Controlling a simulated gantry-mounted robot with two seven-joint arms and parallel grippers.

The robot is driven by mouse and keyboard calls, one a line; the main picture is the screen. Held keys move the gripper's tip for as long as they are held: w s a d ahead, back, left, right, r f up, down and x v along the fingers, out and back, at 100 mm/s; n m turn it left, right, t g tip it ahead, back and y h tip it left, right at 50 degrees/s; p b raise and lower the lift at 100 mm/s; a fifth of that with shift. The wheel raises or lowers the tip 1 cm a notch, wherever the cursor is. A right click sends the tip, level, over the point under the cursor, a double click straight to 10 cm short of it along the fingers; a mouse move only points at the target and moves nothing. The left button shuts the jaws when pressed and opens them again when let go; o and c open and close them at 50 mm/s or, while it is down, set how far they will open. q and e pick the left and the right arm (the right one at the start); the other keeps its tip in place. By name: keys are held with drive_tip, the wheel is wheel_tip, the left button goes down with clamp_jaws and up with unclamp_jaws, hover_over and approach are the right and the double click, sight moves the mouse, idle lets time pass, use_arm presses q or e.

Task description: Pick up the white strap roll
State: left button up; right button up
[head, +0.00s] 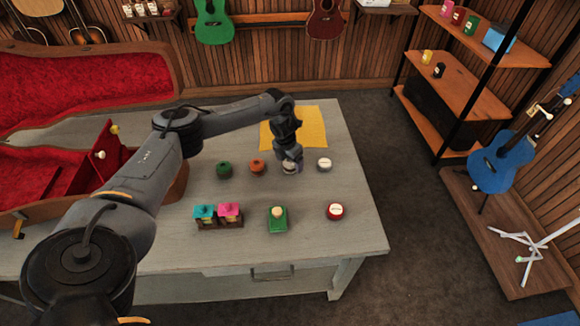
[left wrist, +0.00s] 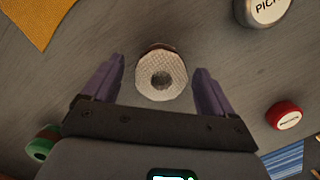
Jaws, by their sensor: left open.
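The white strap roll (left wrist: 162,75) lies on the table, a pale textured disc with a dark centre hole. My left gripper (left wrist: 158,68) is open, with the roll between its two purple-grey fingers in the left wrist view, and gaps show on both sides. In the head view the left gripper (head: 290,160) points down over the roll (head: 289,167), largely hiding it. My right gripper is in neither view.
An orange roll (head: 257,167) and a green roll (head: 223,170) lie left of the gripper. A white-lidded tin (head: 324,165) is close on the right.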

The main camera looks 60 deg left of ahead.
use_arm(q)
drive_tip(key=shift+w+f, duration=0.15)
drive_tip(key=shift+f, duration=0.5)
drive_tip(key=c, duration=1.2)
drive_tip(key=shift+r, duration=0.1)
